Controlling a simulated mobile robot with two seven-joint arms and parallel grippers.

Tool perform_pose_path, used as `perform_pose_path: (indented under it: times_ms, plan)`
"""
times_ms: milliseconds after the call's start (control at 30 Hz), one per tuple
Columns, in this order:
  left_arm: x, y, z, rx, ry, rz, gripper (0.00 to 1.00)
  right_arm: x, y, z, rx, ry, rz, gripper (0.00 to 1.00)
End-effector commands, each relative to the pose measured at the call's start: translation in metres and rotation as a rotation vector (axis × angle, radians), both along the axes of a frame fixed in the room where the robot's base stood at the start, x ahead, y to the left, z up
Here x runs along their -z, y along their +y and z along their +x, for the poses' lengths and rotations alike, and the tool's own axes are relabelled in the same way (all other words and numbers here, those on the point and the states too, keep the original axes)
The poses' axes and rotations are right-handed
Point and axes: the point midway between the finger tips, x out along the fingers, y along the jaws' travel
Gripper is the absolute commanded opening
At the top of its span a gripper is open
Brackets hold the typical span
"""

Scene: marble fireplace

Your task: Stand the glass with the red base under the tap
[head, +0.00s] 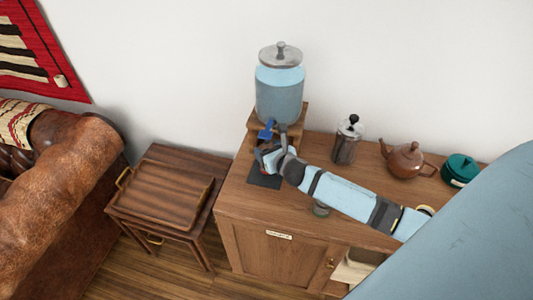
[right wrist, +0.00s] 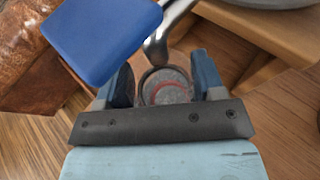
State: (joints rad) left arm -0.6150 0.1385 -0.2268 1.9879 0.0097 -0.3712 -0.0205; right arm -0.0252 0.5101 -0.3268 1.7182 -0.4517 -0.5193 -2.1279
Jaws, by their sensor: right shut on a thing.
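My right gripper (head: 266,156) is shut on the glass with the red base (right wrist: 166,88), just in front of the dispenser's tap. In the right wrist view the glass sits between the two fingers (right wrist: 164,84), seen from above, with a red ring at its bottom. The tap's metal spout (right wrist: 168,32) ends close to the glass rim, and its blue lever (right wrist: 102,36) is at upper left. In the head view the lever (head: 267,131) is above my gripper, which mostly hides the glass. Whether the glass touches the surface below, I cannot tell. My left gripper is not in view.
The blue dispenser (head: 279,95) stands on a wooden stand on the cabinet (head: 240,197). A dark mat (head: 264,181) lies below my gripper. A French press (head: 347,142), brown teapot (head: 404,161) and green pot (head: 460,171) stand right.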

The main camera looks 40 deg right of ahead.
Motion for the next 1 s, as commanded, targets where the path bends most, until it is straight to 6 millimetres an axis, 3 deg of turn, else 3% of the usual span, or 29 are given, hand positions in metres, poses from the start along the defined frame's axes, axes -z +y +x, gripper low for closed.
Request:
perform_pose_path:
  times_ms: [100, 333, 733, 767, 867, 1000]
  plan:
    - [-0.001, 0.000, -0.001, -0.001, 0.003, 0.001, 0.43, -0.002, -0.001, 0.011, 0.001, -0.001, 0.000, 0.12]
    - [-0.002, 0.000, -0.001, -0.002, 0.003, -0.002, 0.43, 0.032, 0.000, 0.010, 0.002, 0.001, 0.003, 0.12]
    - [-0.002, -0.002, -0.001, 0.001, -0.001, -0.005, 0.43, 0.038, -0.001, 0.010, -0.001, -0.001, -0.002, 0.12]
    - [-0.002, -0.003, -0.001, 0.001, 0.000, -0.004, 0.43, 0.039, -0.001, 0.010, -0.001, 0.000, -0.002, 0.65]
    - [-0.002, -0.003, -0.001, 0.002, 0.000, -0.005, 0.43, 0.038, -0.001, 0.010, 0.000, 0.000, -0.001, 0.88]
    - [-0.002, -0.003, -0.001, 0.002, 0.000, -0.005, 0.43, 0.038, -0.001, 0.010, 0.000, 0.000, -0.001, 0.88]
